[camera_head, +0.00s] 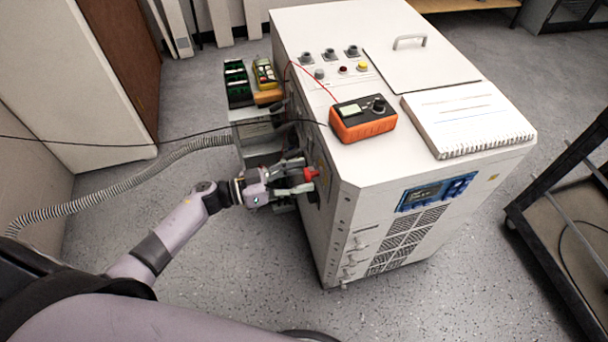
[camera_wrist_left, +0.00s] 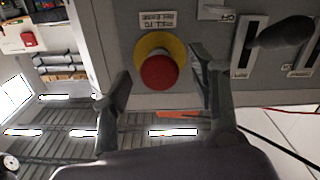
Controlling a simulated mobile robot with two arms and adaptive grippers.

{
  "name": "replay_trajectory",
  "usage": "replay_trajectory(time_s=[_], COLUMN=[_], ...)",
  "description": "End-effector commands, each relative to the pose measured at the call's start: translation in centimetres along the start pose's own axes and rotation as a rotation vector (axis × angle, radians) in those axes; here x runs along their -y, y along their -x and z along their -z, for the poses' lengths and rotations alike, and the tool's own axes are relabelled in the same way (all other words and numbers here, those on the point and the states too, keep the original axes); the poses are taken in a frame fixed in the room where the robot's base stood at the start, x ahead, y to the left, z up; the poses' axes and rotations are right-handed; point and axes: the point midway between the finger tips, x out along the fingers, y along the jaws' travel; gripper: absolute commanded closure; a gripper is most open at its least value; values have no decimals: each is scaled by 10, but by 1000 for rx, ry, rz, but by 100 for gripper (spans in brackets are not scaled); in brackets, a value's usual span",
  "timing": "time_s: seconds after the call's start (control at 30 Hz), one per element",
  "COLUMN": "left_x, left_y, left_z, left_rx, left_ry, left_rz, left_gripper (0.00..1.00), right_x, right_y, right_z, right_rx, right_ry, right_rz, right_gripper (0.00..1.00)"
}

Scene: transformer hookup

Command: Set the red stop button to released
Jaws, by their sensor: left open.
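The red stop button (camera_wrist_left: 159,72) is a round red knob on a yellow ring, set in the cabinet's grey side panel under a label about releasing. In the head view the red stop button (camera_head: 310,173) shows at the cabinet's left side. My left gripper (camera_head: 297,178) is open right at the button, with one finger on each side of it. In the left wrist view the gripper (camera_wrist_left: 160,85) has its fingers spread left and right of the knob; I cannot tell whether they touch it. My right gripper is not in view.
A black lever handle (camera_wrist_left: 285,32) sits right of the button. On the white cabinet (camera_head: 350,195) lie an orange meter (camera_head: 362,119) and a spiral notebook (camera_head: 468,118). A grey corrugated hose (camera_head: 120,185) runs left. A dark cart frame (camera_head: 545,200) stands at right.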

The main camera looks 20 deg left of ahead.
Motion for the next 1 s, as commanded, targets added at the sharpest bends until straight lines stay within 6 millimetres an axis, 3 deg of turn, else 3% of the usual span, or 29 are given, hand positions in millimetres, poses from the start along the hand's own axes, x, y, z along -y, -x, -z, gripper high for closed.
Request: replay_trajectory(time_s=[0.3, 0.5, 1.0], left_x=[0, 0, 0], left_y=[69, 97, 106], left_z=[-2, -1, 0], left_rx=[6, 4, 1], left_ry=[1, 1, 0], left_rz=[2, 0, 1], left_gripper=[46, 46, 46], right_x=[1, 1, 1], right_y=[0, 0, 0], right_z=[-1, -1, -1], right_rx=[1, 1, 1], right_ry=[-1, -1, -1], right_rz=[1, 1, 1], right_gripper=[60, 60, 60])
